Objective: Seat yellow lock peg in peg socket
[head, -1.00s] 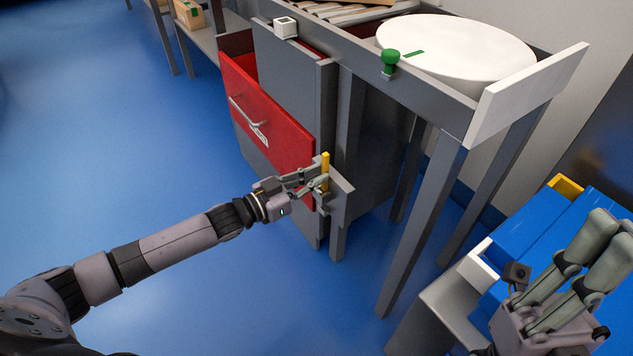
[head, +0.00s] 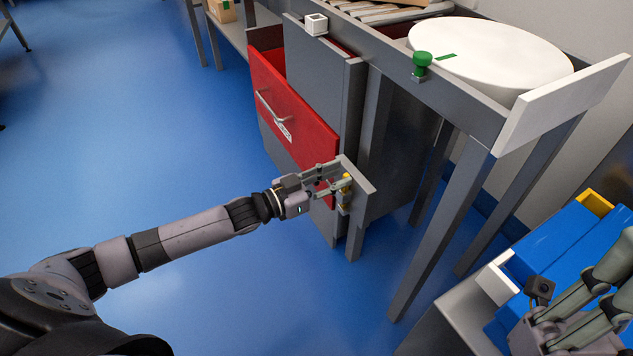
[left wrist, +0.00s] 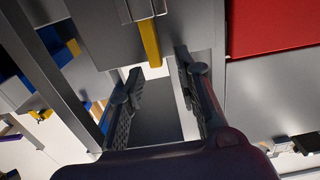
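The yellow lock peg (head: 347,181) stands upright at the grey peg socket (head: 343,198) on the side of the grey drawer cabinet. My left gripper (head: 336,179) is right at the peg and partly hides it. In the left wrist view the yellow lock peg (left wrist: 150,42) sticks out of the grey socket block (left wrist: 139,9). There the fingers of my left gripper (left wrist: 158,76) are apart, with nothing between them. How deep the peg sits cannot be told.
A red drawer (head: 290,115) stands partly open beside my left arm. A white round plate (head: 490,50), a green knob (head: 421,60) and a white square block (head: 316,24) are on the grey bench above. Blue tubs (head: 560,240) stand at right. The blue floor at left is clear.

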